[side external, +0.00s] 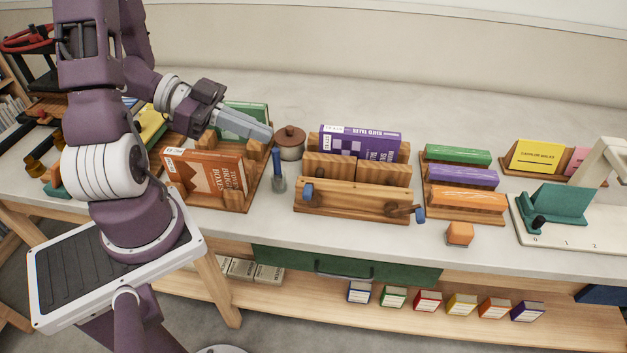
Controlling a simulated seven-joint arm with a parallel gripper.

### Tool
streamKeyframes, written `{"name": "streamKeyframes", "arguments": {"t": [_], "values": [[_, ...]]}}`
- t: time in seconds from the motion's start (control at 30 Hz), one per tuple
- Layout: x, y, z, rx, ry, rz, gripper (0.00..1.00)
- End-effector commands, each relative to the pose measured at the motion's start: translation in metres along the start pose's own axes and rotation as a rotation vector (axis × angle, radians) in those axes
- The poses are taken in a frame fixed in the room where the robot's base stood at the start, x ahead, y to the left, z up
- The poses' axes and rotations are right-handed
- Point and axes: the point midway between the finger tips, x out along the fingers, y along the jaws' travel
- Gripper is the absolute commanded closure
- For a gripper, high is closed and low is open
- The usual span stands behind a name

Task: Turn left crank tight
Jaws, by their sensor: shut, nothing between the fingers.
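A wooden book press (350,205) stands on the table with a purple book (372,140) upright among its boards. The left crank (308,191) has a blue knob at the press's front left. The right crank (419,214) has a blue knob at the front right, with a dark arm reaching toward the press. How tight each screw is cannot be told.
A blue-handled tool (278,170) stands left of the press, near a brown-lidded pot (290,142). An orange book (205,176) leans on a wooden stand. Right are colored blocks on a rack (463,208), an orange block (459,234) and a green cradle (555,207).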

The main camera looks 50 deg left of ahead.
Motion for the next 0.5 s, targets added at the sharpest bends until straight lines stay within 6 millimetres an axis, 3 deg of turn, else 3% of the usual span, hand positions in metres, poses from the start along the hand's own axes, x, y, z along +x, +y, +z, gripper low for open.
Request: {"name": "streamKeyframes", "arguments": {"t": [0.13, 0.17, 0.3, 0.4, 0.5], "values": [[-0.016, -0.001, -0.039, 0.015, -0.004, -0.003, 1.0], [-0.013, -0.01, -0.037, 0.033, -0.032, -0.02, 1.0], [0.01, -0.094, -0.004, 0.205, -0.274, -0.204, 1.0], [0.022, -0.153, 0.003, 0.303, -0.439, -0.34, 1.0], [0.033, -0.204, -0.003, 0.363, -0.611, -0.475, 1.0]]}}
